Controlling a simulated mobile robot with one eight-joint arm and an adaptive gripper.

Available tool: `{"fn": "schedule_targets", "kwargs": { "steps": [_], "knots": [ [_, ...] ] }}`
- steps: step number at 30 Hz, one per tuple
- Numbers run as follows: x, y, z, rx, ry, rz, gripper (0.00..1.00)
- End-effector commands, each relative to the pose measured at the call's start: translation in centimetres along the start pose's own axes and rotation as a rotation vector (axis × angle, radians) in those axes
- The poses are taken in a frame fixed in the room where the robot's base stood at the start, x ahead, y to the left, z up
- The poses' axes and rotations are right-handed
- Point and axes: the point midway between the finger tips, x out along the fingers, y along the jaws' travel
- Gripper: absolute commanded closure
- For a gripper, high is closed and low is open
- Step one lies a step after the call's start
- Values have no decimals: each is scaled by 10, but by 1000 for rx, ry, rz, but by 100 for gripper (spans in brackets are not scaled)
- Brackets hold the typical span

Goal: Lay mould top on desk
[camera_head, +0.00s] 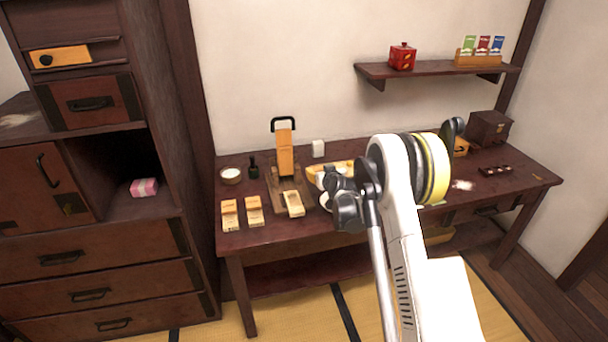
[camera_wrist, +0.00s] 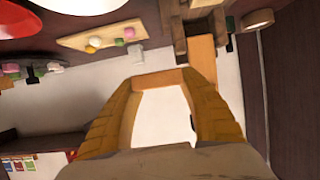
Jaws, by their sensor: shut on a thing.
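My gripper (camera_head: 345,207) hangs over the front middle of the desk (camera_head: 280,241). In the wrist view, two tan, stepped fingers converge on a narrow orange wooden piece between their tips (camera_wrist: 160,78). I take this piece to be the mould top; only its edge shows, and its full shape is hidden. In the head view my arm and gripper hide it. Two pale wooden mould pieces (camera_head: 229,215) (camera_head: 254,211) lie side by side at the desk's front left. Another pale wooden piece (camera_head: 293,203) lies to their right.
A wooden press with a raised orange part (camera_head: 285,160) stands behind the pale pieces. A bowl (camera_head: 231,176), a small white block (camera_head: 318,148) and a tray of sweets (camera_wrist: 75,40) are near. A dark box (camera_head: 489,128) is at the right. Bare desk shows at front left.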

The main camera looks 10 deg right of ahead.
Motion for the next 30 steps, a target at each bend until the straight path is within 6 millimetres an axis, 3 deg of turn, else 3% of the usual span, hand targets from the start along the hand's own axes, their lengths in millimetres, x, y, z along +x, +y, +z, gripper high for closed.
{"fn": "schedule_targets", "kwargs": {
  "steps": [3,8,11,18,24,30],
  "knots": [
    [-9,11,-8,0,0,-1,77],
    [-39,8,-22,-9,-9,-23,77],
    [-74,-1,-33,-20,-16,-49,77],
    [-183,-34,-50,-54,-27,-134,77],
    [-272,-65,-48,-84,-20,-206,77],
    [-333,-87,-38,-105,-6,-257,77]
  ]
}}
